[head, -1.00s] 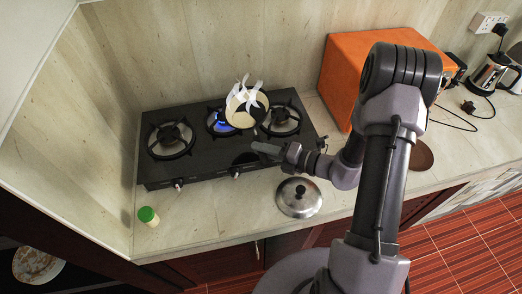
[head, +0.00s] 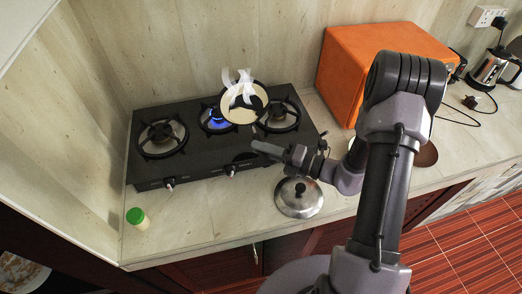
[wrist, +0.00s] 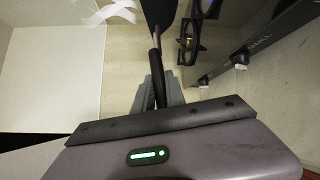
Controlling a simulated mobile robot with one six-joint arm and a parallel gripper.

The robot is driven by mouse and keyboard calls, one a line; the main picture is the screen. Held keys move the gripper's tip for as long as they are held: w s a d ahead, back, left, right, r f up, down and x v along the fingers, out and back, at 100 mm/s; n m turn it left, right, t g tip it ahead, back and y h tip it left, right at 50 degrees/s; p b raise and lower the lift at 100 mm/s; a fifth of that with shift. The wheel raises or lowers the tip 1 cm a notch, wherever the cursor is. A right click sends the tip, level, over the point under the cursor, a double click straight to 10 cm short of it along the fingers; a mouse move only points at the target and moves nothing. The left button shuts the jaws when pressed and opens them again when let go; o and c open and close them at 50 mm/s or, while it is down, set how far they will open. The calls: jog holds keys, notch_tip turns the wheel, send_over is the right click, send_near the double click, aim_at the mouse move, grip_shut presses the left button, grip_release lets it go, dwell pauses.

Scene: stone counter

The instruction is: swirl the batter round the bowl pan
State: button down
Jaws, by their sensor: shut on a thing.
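The bowl pan (head: 229,112) is tilted above the stove, between the middle and right burners, with its inside facing the head camera. Pale batter (head: 240,116) shows inside it around a darker patch. White steam-like wisps rise in front of it. My gripper (head: 272,151) is at the front right of the pan, shut on its dark handle. In the wrist view my gripper (wrist: 158,98) closes around the handle (wrist: 156,72), and the dark underside of the pan (wrist: 158,10) is cut off at the top.
The black stove (head: 200,160) has a blue flame (head: 216,120) on its middle burner. A lid (head: 299,198) lies on the counter in front. A green-capped jar (head: 137,218) stands front left. An orange box (head: 365,65) stands back right, with a kettle (head: 490,72) beyond.

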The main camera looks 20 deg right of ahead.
jog(key=shift+d+f+y+b, duration=0.2)
jog(key=shift+f+y+b, duration=0.3)
jog(key=shift+b, duration=0.55)
jog(key=b, duration=0.2)
jog(key=shift+d+f+t+y+b, duration=0.25)
jog(key=shift+f+t+y+b, duration=0.1)
jog(key=shift+t+y+b, duration=0.05)
jog(key=w+r+m+g+h+p, duration=0.45)
jog(key=r+p, duration=0.85)
jog(key=p, duration=1.2)
jog(key=s+f+t+y+b, duration=0.1)
jog(key=f+b, duration=0.1)
jog(key=b, duration=0.1)
jog(key=s+f+t+b, duration=0.1)
jog(key=f+b, duration=0.1)
jog(key=b, duration=0.2)
jog(key=s+f+n+t+y+b, duration=0.1)
jog(key=f+b, duration=0.1)
jog(key=b, duration=0.1)
jog(key=shift+f+y, duration=0.25)
jog(key=shift+y, duration=0.1)
dwell(1.0)
